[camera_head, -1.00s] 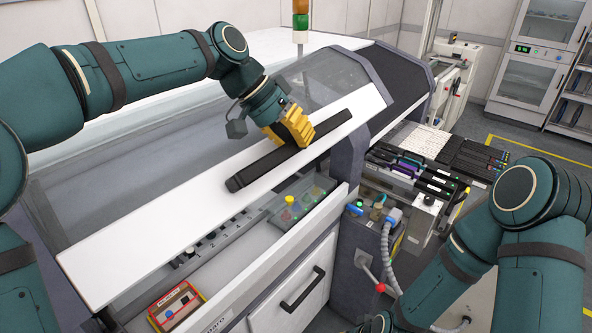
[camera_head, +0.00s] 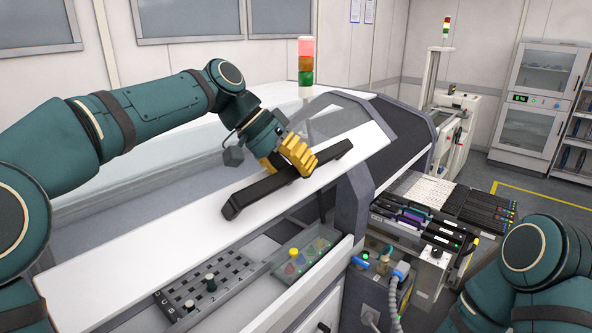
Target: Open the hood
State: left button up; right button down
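The hood is a clear cover with a broad white front panel (camera_head: 150,245) and a long black handle bar (camera_head: 245,198). The panel stands a little above the machine's front opening, so the hood is partly raised. My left gripper (camera_head: 295,157), with yellow fingers, is at the middle of the handle and closed around it. The fingers hide that part of the bar. My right arm shows at the lower right, but its gripper is outside the picture.
Below the hood are a grey slotted tray (camera_head: 215,280) and a bin with coloured knobs (camera_head: 305,253). A signal tower (camera_head: 305,62) stands behind. Feeders (camera_head: 425,222) and a hose (camera_head: 397,285) are at the right. Clear floor lies farther right.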

pick_arm(q)
jog(key=v, duration=1.2)
jog(key=shift+r, duration=0.1)
dwell(0.4)
